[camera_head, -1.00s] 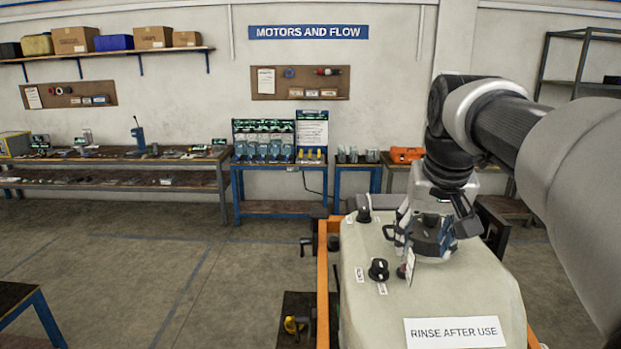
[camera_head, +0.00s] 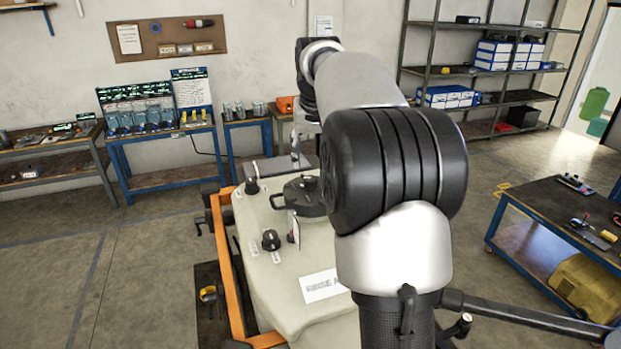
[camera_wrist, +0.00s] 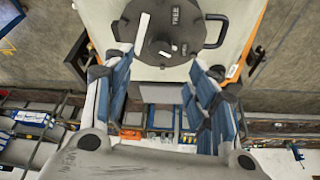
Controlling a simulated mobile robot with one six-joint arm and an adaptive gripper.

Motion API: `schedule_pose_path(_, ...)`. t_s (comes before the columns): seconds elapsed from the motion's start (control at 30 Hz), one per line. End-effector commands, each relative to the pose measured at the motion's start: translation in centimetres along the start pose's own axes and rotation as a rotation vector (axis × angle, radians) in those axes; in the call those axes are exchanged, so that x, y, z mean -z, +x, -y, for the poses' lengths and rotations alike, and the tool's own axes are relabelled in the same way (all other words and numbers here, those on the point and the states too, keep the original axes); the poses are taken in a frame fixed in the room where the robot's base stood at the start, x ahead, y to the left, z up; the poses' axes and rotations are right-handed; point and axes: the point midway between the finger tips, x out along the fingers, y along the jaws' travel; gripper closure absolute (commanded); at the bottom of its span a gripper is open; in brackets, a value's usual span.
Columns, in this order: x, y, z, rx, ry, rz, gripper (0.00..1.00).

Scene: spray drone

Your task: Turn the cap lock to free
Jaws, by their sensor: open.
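The cap is a dark round lid (camera_head: 312,197) with a loop handle on its left, on top of the pale tank (camera_head: 262,300). In the wrist view the cap (camera_wrist: 160,45) lies at the top centre, with small white marks, one reading FREE, and a pale bar across its left part. My gripper (camera_wrist: 164,70) is open in the wrist view, its two blue-padded fingers apart on either side below the cap, with nothing between them. I cannot tell its height above the cap. In the head view my arm hides part of the cap and most of my gripper.
A black knob (camera_head: 270,240) and another knob (camera_head: 251,186) stand on the tank's left side. A small upright tag (camera_head: 296,232) is near the cap. An orange frame (camera_head: 229,270) edges the tank. A dark workbench (camera_head: 570,215) stands at right; open floor lies left.

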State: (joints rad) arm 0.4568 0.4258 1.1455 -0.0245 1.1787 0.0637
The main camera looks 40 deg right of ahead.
Motion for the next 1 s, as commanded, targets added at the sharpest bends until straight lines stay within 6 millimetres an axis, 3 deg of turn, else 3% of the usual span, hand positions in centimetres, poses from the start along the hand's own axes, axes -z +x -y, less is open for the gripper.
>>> schedule_pose_path(0.2,-0.1,4.9,0.0,0.0,0.0,0.005,0.48)
schedule_pose_path(0.43,0.0,8.4,0.0,0.0,0.0,0.001,0.48)
schedule_pose_path(0.87,0.0,9.7,0.0,0.0,0.0,-0.001,0.48)
schedule_pose_path(1.0,0.0,9.6,0.0,0.0,0.0,-0.001,0.55)
